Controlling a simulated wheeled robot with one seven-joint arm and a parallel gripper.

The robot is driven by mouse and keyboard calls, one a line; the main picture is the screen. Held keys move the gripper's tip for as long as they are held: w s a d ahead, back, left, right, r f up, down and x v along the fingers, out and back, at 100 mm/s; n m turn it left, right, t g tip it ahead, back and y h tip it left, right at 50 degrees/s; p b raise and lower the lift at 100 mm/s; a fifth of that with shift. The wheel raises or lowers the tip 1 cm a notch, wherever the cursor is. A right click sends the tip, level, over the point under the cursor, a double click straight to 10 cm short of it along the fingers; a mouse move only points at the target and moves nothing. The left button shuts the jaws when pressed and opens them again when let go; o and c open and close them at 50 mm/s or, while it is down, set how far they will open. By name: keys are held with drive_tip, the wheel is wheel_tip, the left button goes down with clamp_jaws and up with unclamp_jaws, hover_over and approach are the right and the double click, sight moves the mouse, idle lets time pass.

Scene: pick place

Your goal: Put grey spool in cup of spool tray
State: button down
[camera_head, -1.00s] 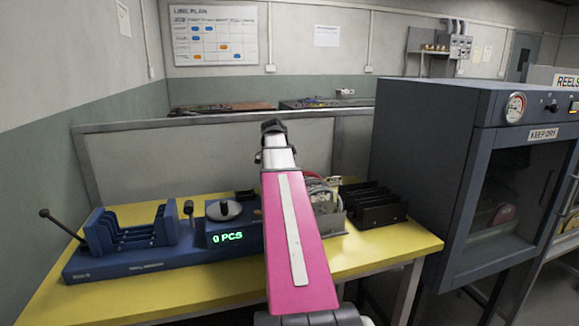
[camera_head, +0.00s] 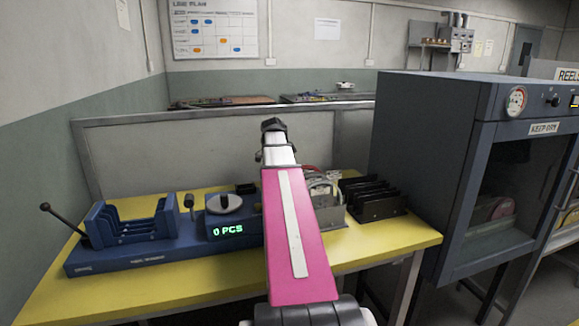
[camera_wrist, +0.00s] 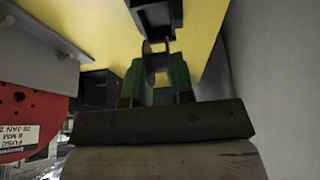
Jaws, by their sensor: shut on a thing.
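In the wrist view, my gripper (camera_wrist: 158,75) shows two green fingers closed on a small grey piece, the grey spool (camera_wrist: 155,62), which is partly hidden between them. A black block (camera_wrist: 155,14) lies just beyond the fingertips; I cannot tell whether the spool touches it. A dark open box shape (camera_wrist: 97,88) shows left of the fingers. I cannot make out which thing is the spool tray or its cup. In the head view, my pink arm hides the gripper and spool.
A red reel (camera_wrist: 22,108) with a label stands close at left in the wrist view. The yellow table (camera_head: 150,290) bears a blue counting device (camera_head: 150,258), a metal reel holder (camera_head: 330,214) and a black slotted rack (camera_head: 378,208). A blue-grey cabinet (camera_head: 420,150) stands at right.

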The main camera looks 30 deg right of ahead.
drive_tip(key=shift+f, duration=1.55)
drive_tip(key=c, duration=0.6)
unclamp_jaws()
drive_tip(key=shift+r, duration=0.1)
drive_tip(key=shift+r, duration=3.9)
